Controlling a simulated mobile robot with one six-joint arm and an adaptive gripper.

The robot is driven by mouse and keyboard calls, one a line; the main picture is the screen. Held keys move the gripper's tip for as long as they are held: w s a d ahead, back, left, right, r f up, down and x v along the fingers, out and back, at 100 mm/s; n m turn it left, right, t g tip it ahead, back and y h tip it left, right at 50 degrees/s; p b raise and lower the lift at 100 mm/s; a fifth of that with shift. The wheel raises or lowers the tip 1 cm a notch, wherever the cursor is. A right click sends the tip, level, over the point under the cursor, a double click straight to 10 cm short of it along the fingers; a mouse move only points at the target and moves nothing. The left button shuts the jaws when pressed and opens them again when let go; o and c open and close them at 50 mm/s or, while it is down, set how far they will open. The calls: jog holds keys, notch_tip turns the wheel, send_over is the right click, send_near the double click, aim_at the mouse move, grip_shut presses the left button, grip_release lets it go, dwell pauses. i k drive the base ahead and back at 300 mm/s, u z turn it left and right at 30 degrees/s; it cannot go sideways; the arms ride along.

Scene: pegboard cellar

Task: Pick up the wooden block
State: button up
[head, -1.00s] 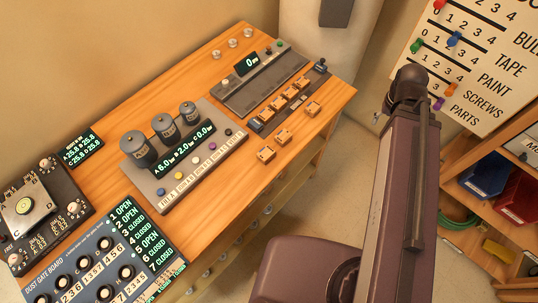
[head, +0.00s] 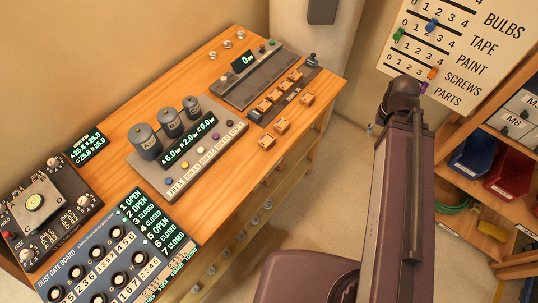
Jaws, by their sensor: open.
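Several small orange-brown wooden blocks are at the right end of the wooden bench (head: 232,180) in the head view. Some sit along a dark strip, among them one block at its far part (head: 294,75) and one nearer (head: 264,106). Other blocks lie on the bare wood in front of the strip: one toward the right edge (head: 307,99), one in the middle (head: 282,125) and one nearest (head: 266,142). Which one the task means I cannot tell. My arm rises at the right, apart from the blocks; its gripper is not in view.
A grey scale console with three dark weights (head: 170,123) stands left of the blocks. A dark grey panel with a display (head: 252,75) lies behind them. The dust gate board (head: 100,255) is at the near left. Shelving with bins (head: 510,175) stands right. Floor shows between bench and shelves.

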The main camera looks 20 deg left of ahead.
aim_at(267, 141)
jog(key=k, duration=1.95)
jog(key=u, duration=0.95)
jog(key=i, duration=1)
jog(key=u, duration=0.05)
